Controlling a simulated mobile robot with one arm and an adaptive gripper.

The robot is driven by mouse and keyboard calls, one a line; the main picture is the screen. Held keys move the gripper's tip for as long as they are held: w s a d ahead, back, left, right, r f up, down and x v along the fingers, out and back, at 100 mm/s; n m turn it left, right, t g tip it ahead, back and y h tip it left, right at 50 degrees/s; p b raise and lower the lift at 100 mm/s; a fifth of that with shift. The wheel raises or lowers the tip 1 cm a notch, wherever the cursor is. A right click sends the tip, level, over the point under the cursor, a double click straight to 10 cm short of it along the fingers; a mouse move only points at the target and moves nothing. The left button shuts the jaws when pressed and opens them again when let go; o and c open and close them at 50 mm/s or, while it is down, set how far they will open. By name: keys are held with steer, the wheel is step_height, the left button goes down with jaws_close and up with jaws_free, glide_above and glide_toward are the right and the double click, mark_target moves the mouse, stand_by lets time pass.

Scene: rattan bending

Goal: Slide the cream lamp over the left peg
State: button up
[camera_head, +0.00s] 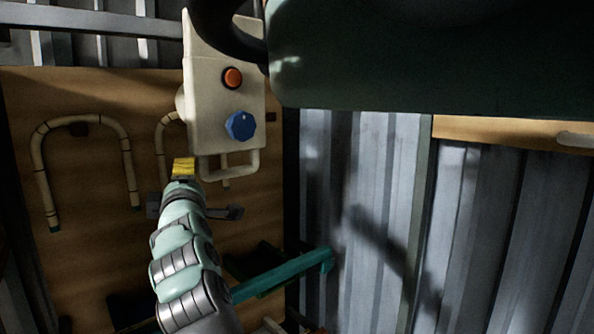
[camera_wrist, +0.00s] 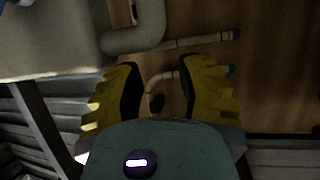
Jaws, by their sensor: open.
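A cream box-like body (camera_head: 212,115) with an orange button (camera_head: 232,78), a blue knob (camera_head: 240,126) and a looped cream handle (camera_head: 230,168) is near the top middle of the head view. It may be the cream lamp; I cannot tell for sure. Its pale body and handle (camera_wrist: 134,41) also show at the upper left of the wrist view. My gripper (camera_head: 183,167) is just below and left of it in the head view. In the wrist view its yellow fingers (camera_wrist: 163,85) are apart with nothing held.
The wooden board (camera_head: 90,95) carries a bent cane (camera_head: 40,165) at left and another cane (camera_head: 160,150) partly behind the cream body. A teal bar (camera_head: 285,272) crosses low. A large dark green body (camera_head: 430,70) blocks the upper right. Corrugated metal walls (camera_head: 370,200) stand at right.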

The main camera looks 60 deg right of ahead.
jaws_close()
stand_by(0.4)
steer(key=c, duration=0.7)
jaws_free()
steer(key=o, duration=0.6)
steer(key=shift+s, duration=0.1)
steer(key=shift+v, duration=3.65)
